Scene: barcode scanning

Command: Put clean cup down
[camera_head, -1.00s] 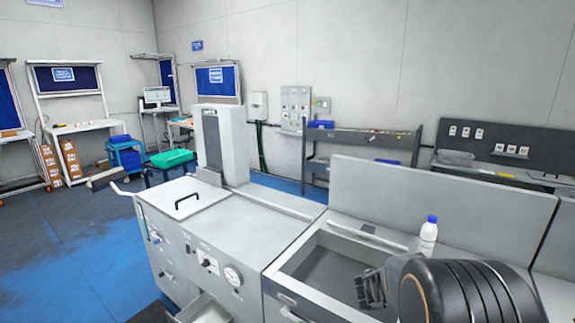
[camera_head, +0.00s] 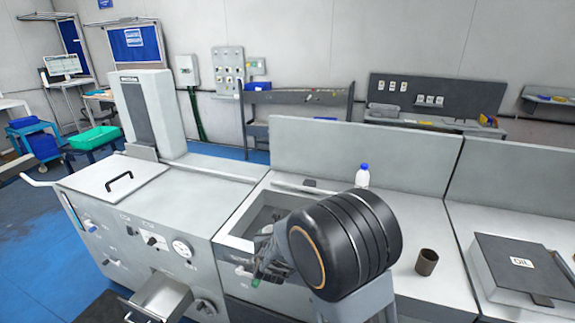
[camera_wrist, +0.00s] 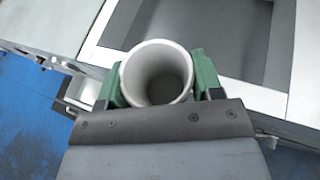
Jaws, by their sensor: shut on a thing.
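A clean, light grey-white cup (camera_wrist: 157,62) is upright between the green fingers of my gripper (camera_wrist: 156,82) in the wrist view. The gripper is shut on it, and I look down into its empty-looking inside. In the head view my gripper (camera_head: 262,268) is by the front edge of the sink basin (camera_head: 243,218), and the held cup is largely hidden there by my arm. A brown cup (camera_head: 427,263) stands upright on the grey counter (camera_head: 425,225) to the right of my arm.
A white bottle with a blue cap (camera_head: 363,177) stands behind my arm. A dark box marked OIL (camera_head: 515,258) sits at the right. An open drawer (camera_head: 165,297) juts out at the lower left. Counter around the brown cup is clear.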

